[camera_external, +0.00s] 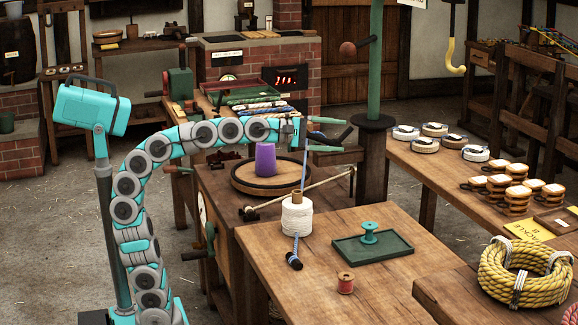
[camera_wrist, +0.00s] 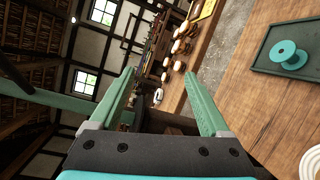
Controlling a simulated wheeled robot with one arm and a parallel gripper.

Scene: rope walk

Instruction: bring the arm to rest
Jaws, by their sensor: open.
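My gripper (camera_external: 326,134) is open and empty at the end of my teal and grey arm. It is held out level above the wooden workbench, right of a purple cup (camera_external: 265,160). In the wrist view its two green fingers (camera_wrist: 165,100) stand wide apart with nothing between them. The purple cup stands on a round wooden disc (camera_external: 245,186). A white twine spool (camera_external: 297,215) stands on the table in front, below my gripper.
On the front table (camera_external: 270,240) are a green tray (camera_external: 345,254) with a green spool (camera_external: 370,233), a small red spool (camera_external: 345,283) and a dark-handled tool (camera_external: 294,260). A yellow rope coil (camera_external: 525,272) lies at right. A green post (camera_external: 375,70) stands close behind my gripper.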

